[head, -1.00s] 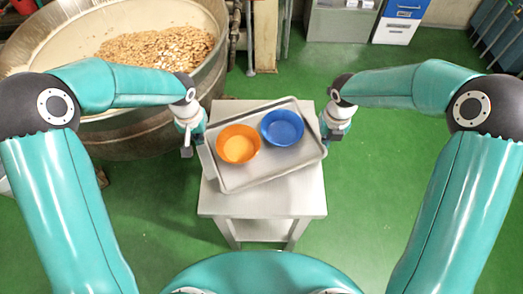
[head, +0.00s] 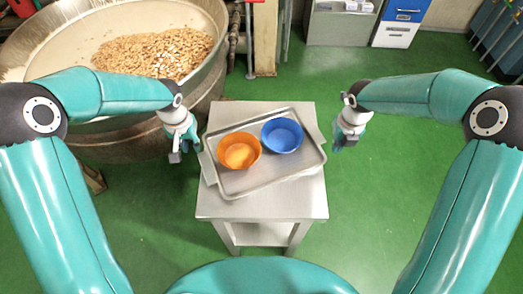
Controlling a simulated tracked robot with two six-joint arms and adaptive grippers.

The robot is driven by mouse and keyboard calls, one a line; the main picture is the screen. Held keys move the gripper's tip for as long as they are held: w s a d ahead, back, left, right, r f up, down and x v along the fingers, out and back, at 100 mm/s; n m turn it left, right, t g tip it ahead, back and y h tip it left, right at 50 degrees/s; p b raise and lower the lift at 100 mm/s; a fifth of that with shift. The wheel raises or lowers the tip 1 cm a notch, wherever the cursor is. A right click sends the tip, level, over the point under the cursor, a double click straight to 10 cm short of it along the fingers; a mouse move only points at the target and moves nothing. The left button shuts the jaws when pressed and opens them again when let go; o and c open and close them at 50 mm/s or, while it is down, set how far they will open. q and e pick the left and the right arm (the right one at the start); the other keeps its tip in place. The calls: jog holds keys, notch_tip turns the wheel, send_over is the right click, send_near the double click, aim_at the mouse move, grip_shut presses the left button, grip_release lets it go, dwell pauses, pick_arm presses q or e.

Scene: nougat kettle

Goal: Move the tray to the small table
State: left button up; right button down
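The grey metal tray (head: 263,182) lies on the small white table (head: 212,205), turned at an angle to its edges. An orange bowl (head: 239,151) stands on its left half and a blue bowl (head: 282,135) on its right half, close together. The tray's left corner reaches about the table's left edge. My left gripper (head: 183,151) is just left of the tray, apart from it, empty, its fingers spread. My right gripper (head: 344,143) is right of the tray across a gap, also empty; its fingers look parted but are small.
A grey cabinet (head: 341,25) and a blue and white drawer unit (head: 398,22) stand at the back. Green floor (head: 400,160) is clear right of the table.

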jog(key=c, duration=1.4)
grip_release()
jog(key=shift+c, duration=0.2)
pick_arm(q)
notch_tip(320, 180, up, 12)
jog(key=shift+s, duration=0.4)
pick_arm(e)
notch_tip(320, 180, up, 12)
jog(key=shift+s, duration=0.4)
pick_arm(q)
jog(key=shift+f, duration=0.1)
pick_arm(e)
jog(key=shift+f, duration=0.1)
